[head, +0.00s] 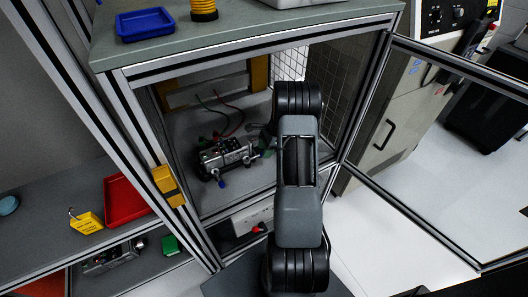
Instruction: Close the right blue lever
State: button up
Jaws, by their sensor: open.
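A grey metal servo encoder unit (226,155) sits on the floor of the framed cabinet, with fittings at both ends. A blue lever tip (221,183) sticks out at its lower front. A small bluish part (267,154) shows at its right end, close to my arm; I cannot tell for sure whether it is the right blue lever or its position. My gripper (267,137) is inside the cabinet by the unit's right end, open and partly hidden by my own arm. Whether it touches the unit is unclear.
The glass door (440,150) stands open at right. The cabinet frame has a yellow latch (168,185) at left. A blue tray (145,25) lies on top. A red bin (124,200) stands on the left shelf.

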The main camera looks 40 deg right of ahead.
jog(key=shift+a+f, duration=0.25)
jog(key=shift+f, duration=0.4)
grip_shut()
